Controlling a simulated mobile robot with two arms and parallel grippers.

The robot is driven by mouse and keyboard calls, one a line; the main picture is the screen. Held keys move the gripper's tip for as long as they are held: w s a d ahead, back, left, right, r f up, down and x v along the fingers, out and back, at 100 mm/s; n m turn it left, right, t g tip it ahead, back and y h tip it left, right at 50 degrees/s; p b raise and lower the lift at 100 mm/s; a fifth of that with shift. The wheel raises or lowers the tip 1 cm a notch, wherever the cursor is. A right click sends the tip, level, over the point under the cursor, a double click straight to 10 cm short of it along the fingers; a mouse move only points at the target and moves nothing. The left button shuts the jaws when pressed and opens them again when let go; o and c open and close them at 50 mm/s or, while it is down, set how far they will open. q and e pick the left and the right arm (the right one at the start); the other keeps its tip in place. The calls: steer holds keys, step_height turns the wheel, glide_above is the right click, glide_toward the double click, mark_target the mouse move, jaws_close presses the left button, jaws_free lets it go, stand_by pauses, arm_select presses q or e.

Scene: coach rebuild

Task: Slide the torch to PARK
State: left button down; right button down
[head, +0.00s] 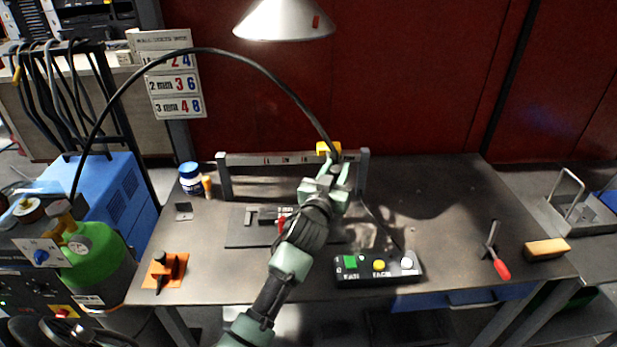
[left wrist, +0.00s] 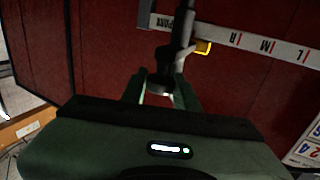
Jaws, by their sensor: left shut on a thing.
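The torch, dark with a black cable, stands at the rail in the left wrist view (left wrist: 181,38); in the head view its top shows just above my gripper (head: 335,157). My left gripper (head: 334,182) is shut on the torch; its fingers (left wrist: 160,92) flank the torch's lower part. The rail (head: 272,158) carries marks L, M, R and PARK. In the left wrist view the torch stands close beside the PARK mark (left wrist: 184,20), with a yellow piece (left wrist: 203,47) between it and the R mark (left wrist: 237,40). My right gripper is out of view.
A control box (head: 350,275) with coloured buttons sits at the bench's front. A red-handled tool (head: 502,268) and a wooden block (head: 547,250) lie right. An orange piece (head: 163,270) and a blue-capped bottle (head: 190,180) stand left. A lamp (head: 284,20) hangs above.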

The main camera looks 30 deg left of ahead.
arm_select(q)
steer(key=w+d, duration=0.1)
steer(key=w+d+b, duration=0.1)
steer(key=d, duration=0.1)
steer(key=shift+d+r, duration=0.1)
steer(key=shift+r, duration=0.1)
steer(key=c, duration=1.2)
jaws_free()
steer(key=shift+d, duration=0.1)
steer(key=shift+o, duration=0.5)
steer(key=shift+d, duration=0.15)
